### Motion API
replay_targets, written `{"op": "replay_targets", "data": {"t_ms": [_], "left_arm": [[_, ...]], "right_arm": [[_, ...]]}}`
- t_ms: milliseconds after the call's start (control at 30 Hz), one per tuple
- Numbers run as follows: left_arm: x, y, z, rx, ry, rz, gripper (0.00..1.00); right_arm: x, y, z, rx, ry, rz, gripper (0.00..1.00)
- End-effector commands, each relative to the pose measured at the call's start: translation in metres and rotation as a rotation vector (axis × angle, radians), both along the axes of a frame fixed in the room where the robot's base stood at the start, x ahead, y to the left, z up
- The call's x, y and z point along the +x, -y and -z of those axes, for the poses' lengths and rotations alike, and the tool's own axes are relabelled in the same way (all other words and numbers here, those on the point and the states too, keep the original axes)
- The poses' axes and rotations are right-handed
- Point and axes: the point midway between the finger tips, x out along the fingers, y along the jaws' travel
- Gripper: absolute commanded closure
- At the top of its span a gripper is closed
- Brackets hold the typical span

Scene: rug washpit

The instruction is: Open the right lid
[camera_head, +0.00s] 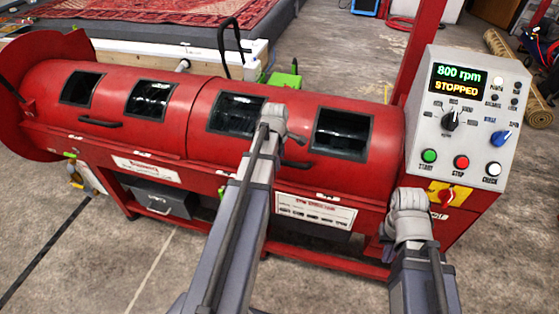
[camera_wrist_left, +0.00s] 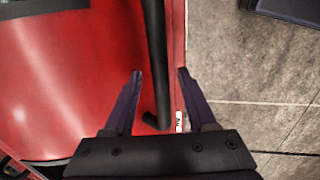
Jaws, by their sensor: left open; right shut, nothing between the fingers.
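The right lid (camera_head: 378,185) is the right half of the red curved drum cover, with two dark windows, and it is down. Its black handle shows beside my left arm in the head view (camera_head: 296,164), partly hidden by that arm. In the left wrist view the handle (camera_wrist_left: 155,45) runs as a black bar between the open fingers of my left gripper (camera_wrist_left: 160,73), with gaps on both sides. The head view hides those fingers behind the arm. My right gripper (camera_head: 388,250) is low by the control panel, mostly hidden by its wrist, shut and empty.
The left lid (camera_head: 60,110) is down, with its own handle (camera_head: 99,122). The control panel (camera_head: 472,110) on the right reads 800 rpm, STOPPED. A patterned rug (camera_head: 170,25) lies on a platform behind. Concrete floor (camera_head: 95,265) is clear at front left.

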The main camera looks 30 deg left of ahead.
Motion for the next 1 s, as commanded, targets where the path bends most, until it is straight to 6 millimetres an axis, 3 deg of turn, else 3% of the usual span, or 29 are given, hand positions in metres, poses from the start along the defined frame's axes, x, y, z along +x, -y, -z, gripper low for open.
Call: {"op": "replay_targets", "data": {"t_ms": [67, 533, 1000], "left_arm": [[-0.0001, 0.0000, -0.0003, 0.000, 0.000, 0.000, 0.46], [-0.0001, -0.0001, -0.0002, 0.000, 0.000, 0.000, 0.99], [-0.0001, -0.0001, -0.0002, 0.000, 0.000, 0.000, 1.00]], "right_arm": [[0.0000, 0.0000, -0.0003, 0.000, 0.000, 0.000, 1.00], [0.0000, 0.0000, -0.0002, 0.000, 0.000, 0.000, 1.00], [0.0000, 0.0000, -0.0002, 0.000, 0.000, 0.000, 1.00]]}}
